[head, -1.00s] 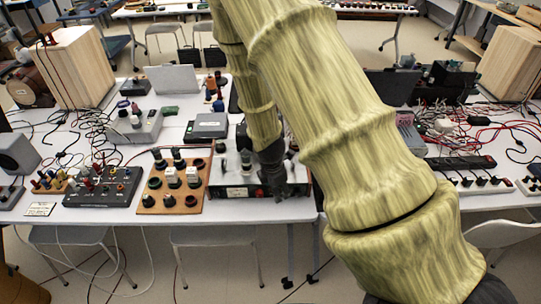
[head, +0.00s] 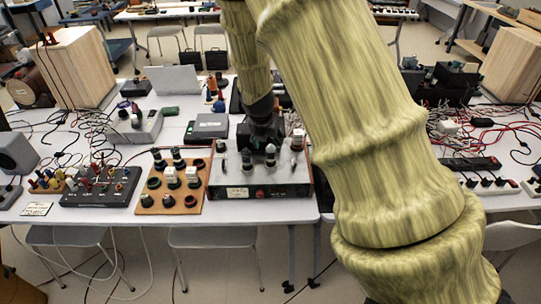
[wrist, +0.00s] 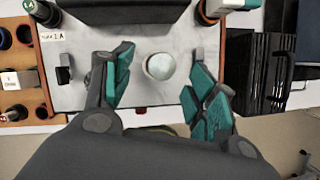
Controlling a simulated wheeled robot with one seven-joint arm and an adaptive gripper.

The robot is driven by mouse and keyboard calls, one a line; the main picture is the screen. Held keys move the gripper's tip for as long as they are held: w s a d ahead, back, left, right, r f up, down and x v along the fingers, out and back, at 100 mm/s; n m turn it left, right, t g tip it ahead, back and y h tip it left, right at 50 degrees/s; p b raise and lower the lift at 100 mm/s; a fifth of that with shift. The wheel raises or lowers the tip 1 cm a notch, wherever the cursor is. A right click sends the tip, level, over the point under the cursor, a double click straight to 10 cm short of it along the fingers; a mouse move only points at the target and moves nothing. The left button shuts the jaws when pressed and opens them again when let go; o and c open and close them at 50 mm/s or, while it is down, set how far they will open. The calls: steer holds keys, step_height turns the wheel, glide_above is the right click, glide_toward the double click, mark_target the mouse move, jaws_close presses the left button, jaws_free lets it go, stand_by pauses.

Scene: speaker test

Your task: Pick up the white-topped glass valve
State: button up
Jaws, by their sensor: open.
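The white-topped glass valve (wrist: 160,66) shows as a pale round top in the wrist view. It stands upright on the grey top of an instrument box (wrist: 140,98), and in the head view the valve (head: 270,152) is near the middle right of that box. My gripper (wrist: 158,80) is open above the box, with its teal-padded fingers apart on either side of the valve's top. Nothing is held. In the head view my gripper (head: 262,128) comes down just behind the valve. The valve's lower body is hidden from above.
A wooden board (head: 170,209) with tubes is at left.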

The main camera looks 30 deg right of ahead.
mark_target(271, 156)
steer(key=shift+d+p+x, duration=0.2)
steer(key=shift+p+x, duration=1.05)
steer(key=shift+x, duration=2.7)
steer(key=shift+r, duration=0.1)
steer(key=c, duration=1.1)
